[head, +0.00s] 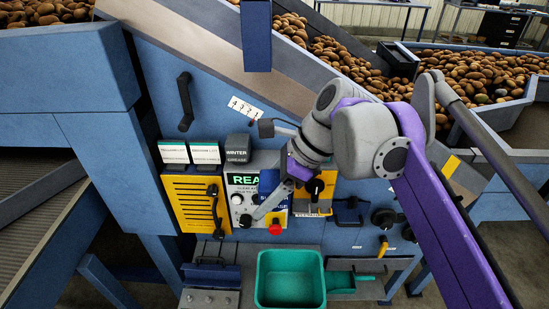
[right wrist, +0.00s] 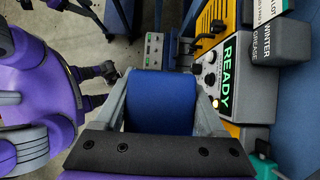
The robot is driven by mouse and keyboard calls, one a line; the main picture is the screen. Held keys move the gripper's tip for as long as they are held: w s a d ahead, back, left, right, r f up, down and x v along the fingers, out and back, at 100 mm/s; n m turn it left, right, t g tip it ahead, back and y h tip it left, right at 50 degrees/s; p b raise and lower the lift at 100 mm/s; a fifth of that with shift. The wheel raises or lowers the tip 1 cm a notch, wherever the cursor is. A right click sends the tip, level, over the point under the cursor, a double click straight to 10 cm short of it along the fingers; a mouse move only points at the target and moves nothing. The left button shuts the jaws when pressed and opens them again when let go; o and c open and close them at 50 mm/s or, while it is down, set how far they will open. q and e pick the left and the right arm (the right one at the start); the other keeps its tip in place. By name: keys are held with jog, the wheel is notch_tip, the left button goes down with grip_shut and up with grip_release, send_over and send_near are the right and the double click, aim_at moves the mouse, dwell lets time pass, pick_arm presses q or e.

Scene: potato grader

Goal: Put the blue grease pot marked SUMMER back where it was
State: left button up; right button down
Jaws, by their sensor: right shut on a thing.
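My right gripper (head: 262,208) is in front of the READY panel (head: 243,187) in the head view. It is shut on a blue pot (right wrist: 160,100), which fills the space between the fingers in the right wrist view. Its label is not visible there. In the head view a blue patch of the pot (head: 268,184) shows beside the fingers, mostly hidden. The dark grey WINTER grease pot (head: 237,148) stands on a ledge above the panel. It also shows at the upper right of the right wrist view (right wrist: 278,72). My left gripper is not clearly seen.
The ledge (head: 264,160) right of that pot looks bare. A red button (head: 275,228), levers and knobs stick out of the panels. A green bin (head: 290,275) sits below.

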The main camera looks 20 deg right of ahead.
jog(key=p, duration=0.2)
send_over(264, 161)
jog(key=s, duration=0.2)
jog(key=shift+w+d, duration=0.2)
jog(key=shift+d, duration=0.2)
jog(key=shift+w+d+f, duration=0.15)
jog(key=shift+w+f, duration=0.2)
jog(key=shift+f, duration=0.25)
jog(key=shift+w+d+f, duration=0.15)
jog(key=shift+w+f, duration=0.15)
jog(key=shift+f, duration=0.55)
jog(key=shift+s+f, duration=0.1)
jog(key=shift+f, duration=0.05)
jog(key=shift+s+f, duration=0.1)
jog(key=shift+f, duration=0.5)
grip_release()
jog(key=shift+f, duration=0.1)
jog(key=v, duration=0.5)
jog(key=p+v, duration=0.1)
jog(key=v, duration=0.5)
jog(key=shift+r, duration=0.45)
